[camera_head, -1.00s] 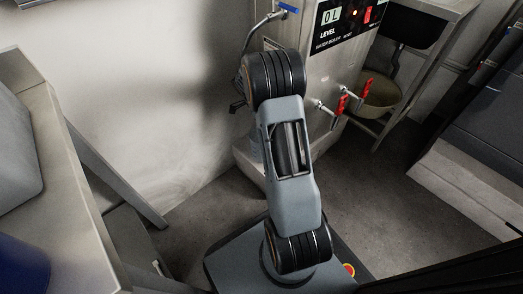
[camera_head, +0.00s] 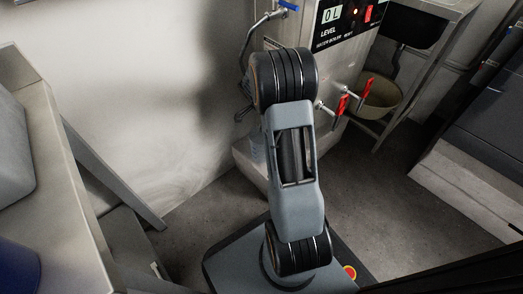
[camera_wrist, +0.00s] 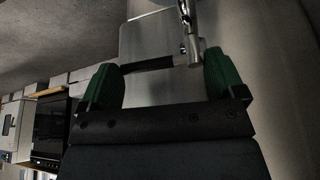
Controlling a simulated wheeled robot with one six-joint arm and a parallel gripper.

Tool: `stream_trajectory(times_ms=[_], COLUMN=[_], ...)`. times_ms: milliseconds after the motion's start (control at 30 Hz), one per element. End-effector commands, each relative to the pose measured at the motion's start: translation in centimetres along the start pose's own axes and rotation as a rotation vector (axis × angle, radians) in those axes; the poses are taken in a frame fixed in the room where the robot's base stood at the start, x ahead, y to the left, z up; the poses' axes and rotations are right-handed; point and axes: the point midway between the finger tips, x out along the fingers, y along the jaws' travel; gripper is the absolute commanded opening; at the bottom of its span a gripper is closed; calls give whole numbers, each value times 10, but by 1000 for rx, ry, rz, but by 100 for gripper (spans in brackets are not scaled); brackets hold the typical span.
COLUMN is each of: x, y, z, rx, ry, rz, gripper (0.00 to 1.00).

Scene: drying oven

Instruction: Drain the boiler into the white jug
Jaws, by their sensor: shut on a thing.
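The metal boiler (camera_head: 335,75) stands at the back with a display (camera_head: 331,14) reading 0 L. Two red-handled taps (camera_head: 341,104) stick out of its front, low down. My gripper (camera_wrist: 163,78) is hidden behind my arm in the head view. In the wrist view its green fingers stand wide apart, one each side of a pale grey thing (camera_wrist: 165,90). They are shut on it. I cannot tell for sure whether this is the white jug. A metal pipe end (camera_wrist: 195,52) shows just beyond it, by the right finger. No white jug is clearly visible in the head view.
A blue-handled valve (camera_head: 287,6) with a hose is at the boiler's top left. A beige basin (camera_head: 377,98) sits under the sink at the right. A metal table (camera_head: 55,180) fills the left. The floor (camera_head: 370,190) right of my arm is clear.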

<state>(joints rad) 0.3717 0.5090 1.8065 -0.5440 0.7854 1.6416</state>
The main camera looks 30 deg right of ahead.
Motion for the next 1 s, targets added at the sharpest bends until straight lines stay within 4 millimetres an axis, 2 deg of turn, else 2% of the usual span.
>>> stream_trajectory(times_ms=[33, 267, 300, 400, 667, 767, 1000], x=[-4, -4, -4, -4, -6, -18, -68], y=[-5, -6, -6, -5, -3, -2, 0], z=[-4, -4, -4, -4, -5, -6, -6], rx=[-25, -58, -58, -57, -53, -53, -55], ry=[5, 6, 5, 5, 3, 3, 3], rz=[-34, -47, -48, -45, -38, -37, -40], gripper=[65, 65, 90, 100, 100, 100, 100])
